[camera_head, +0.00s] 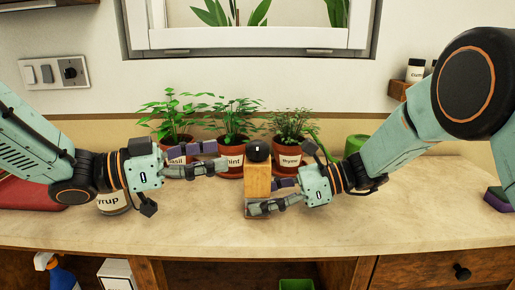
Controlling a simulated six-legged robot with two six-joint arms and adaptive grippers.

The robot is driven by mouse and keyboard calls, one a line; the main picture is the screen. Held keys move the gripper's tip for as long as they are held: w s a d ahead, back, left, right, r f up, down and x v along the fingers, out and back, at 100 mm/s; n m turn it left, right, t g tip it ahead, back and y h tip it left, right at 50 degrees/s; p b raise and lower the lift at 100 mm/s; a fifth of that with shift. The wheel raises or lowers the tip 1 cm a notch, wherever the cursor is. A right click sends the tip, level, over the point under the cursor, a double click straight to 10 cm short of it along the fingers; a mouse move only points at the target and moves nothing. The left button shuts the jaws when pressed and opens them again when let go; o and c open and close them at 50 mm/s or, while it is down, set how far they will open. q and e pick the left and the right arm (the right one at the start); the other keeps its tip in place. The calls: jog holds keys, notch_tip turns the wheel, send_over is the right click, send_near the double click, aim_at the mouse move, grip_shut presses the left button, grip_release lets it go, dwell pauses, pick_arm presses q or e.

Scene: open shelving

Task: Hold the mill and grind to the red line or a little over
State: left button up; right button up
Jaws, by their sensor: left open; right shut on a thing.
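The mill (258,178) is a wooden block with a black knob (258,151) on top. It stands upright near the middle of the counter in the head view. My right gripper (267,195) is shut on the lower part of the mill from the right, and its fingers hide part of that side. My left gripper (221,156) is open and empty, to the left of the mill near knob height and apart from it. I cannot make out a red line or any ground contents, as the mill's lower end is small and partly covered by the fingers.
Potted basil (173,134), mint (232,139) and thyme (290,138) stand behind. A syrup jar (114,203) is partly hidden below my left arm. A green object (356,144) and a purple sponge (497,199) are to the right. The counter's front (340,225) is clear.

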aim_at(247, 150)
pick_arm(q)
jog(key=x, duration=0.9)
jog(key=shift+d, duration=0.2)
jog(key=c, duration=1.2)
